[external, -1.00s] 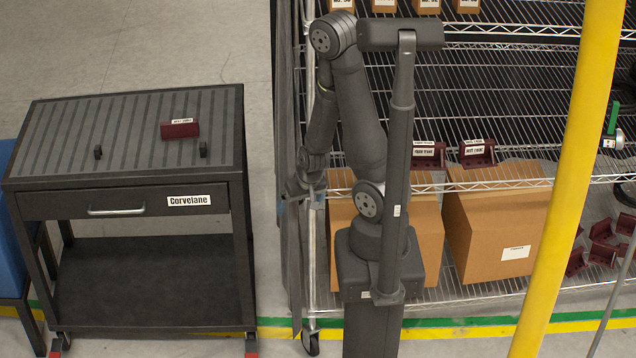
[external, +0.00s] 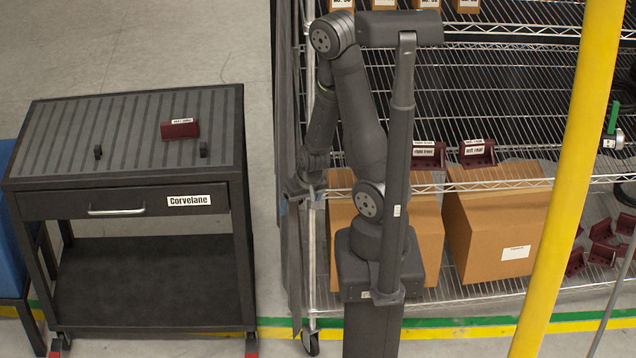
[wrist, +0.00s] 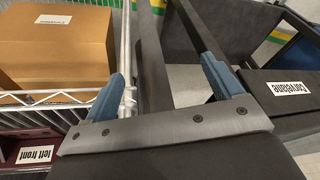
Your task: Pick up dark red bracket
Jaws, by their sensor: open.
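A dark red bracket (external: 180,130) with a white label sits on the ribbed top of the black cart. Two more dark red brackets, one on the left (external: 427,157) and one on the right (external: 477,154), stand on the wire shelf behind my arm. In the wrist view a dark red bracket (wrist: 37,150) labelled "left front" shows at the lower left, partly cut off. My gripper (external: 297,190) hangs between the cart and the rack, apart from every bracket. In the wrist view its blue-tipped fingers (wrist: 164,85) are spread with nothing held between them.
The cart (external: 25,183) has a drawer labelled "Corvelane" and two small black blocks on top. Cardboard boxes (external: 500,225) stand on the lower rack, with several loose dark red brackets (external: 602,230) at right. A rack post and dark panel are close to my gripper. A yellow post (external: 570,160) stands in front.

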